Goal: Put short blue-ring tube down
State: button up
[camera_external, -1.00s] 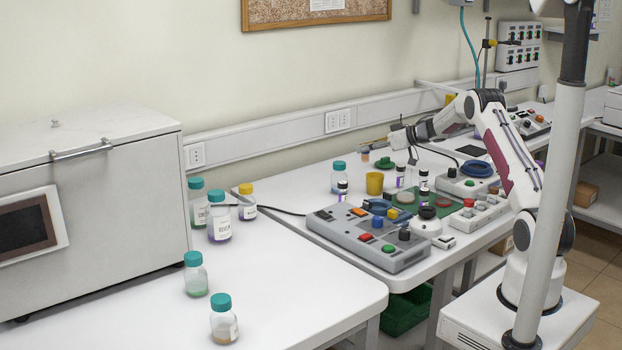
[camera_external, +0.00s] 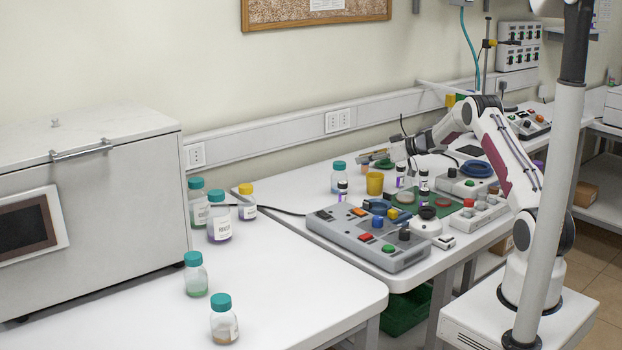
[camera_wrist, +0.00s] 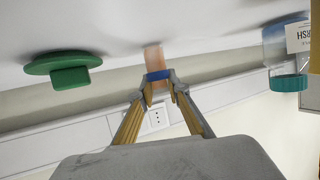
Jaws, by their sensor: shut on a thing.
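The short blue-ring tube, with a pale orange body and a blue band (camera_wrist: 157,75), is between my fingertips in the wrist view. My gripper (camera_wrist: 159,88) is shut on it at or just beside the band. The tube's orange end points toward the white table top, and I cannot tell whether it touches the table. In the external view my gripper (camera_external: 369,156) is low over the far part of the table near the wall, and the tube is small and hard to make out.
A green disc-shaped piece (camera_wrist: 65,68) is left of the tube in the wrist view, and a teal-capped bottle (camera_wrist: 288,84) is at the right. In the external view a yellow cup (camera_external: 374,184) and several vials stand nearer, by a control box (camera_external: 365,243).

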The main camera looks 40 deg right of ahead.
jog(key=o, duration=0.8)
jog(key=shift+o, duration=0.2)
jog(key=shift+r, duration=0.1)
jog(key=shift+v, duration=3.75)
jog(key=shift+w+r, duration=0.1)
jog(key=shift+r, duration=0.4)
jog(key=s+a+r+m+t+h, duration=0.1)
jog(key=s+a+r+m+h, duration=0.2)
jog(key=r, duration=0.7)
jog(key=s+r+h, duration=0.2)
jog(key=r+h, duration=0.2)
jog(key=r, duration=0.5)
jog(key=s+a+r+m+g+h, duration=0.1)
jog(key=s+a+r, duration=0.15)
jog(key=s, duration=0.45)
jog(key=s+a+r+m+g+h, duration=0.1)
jog(key=s+a, duration=0.2)
jog(key=s, duration=0.4)
jog(key=s+a+f+g+y, duration=0.1)
jog(key=s+a, duration=0.4)
jog(key=s, duration=0.5)
jog(key=s+a+f+g+y, duration=0.1)
jog(key=s+a+f+g, duration=0.2)
jog(key=s+a+f, duration=0.3)
jog(key=s+a+f+g+y, duration=0.1)
jog(key=s+a+f, duration=0.3)
jog(key=s, duration=1.1)
jog(key=shift+s+a+n+g+y, duration=0.3)
jog(key=shift+a+g+y, duration=0.1)
jog(key=shift+a, duration=0.3)
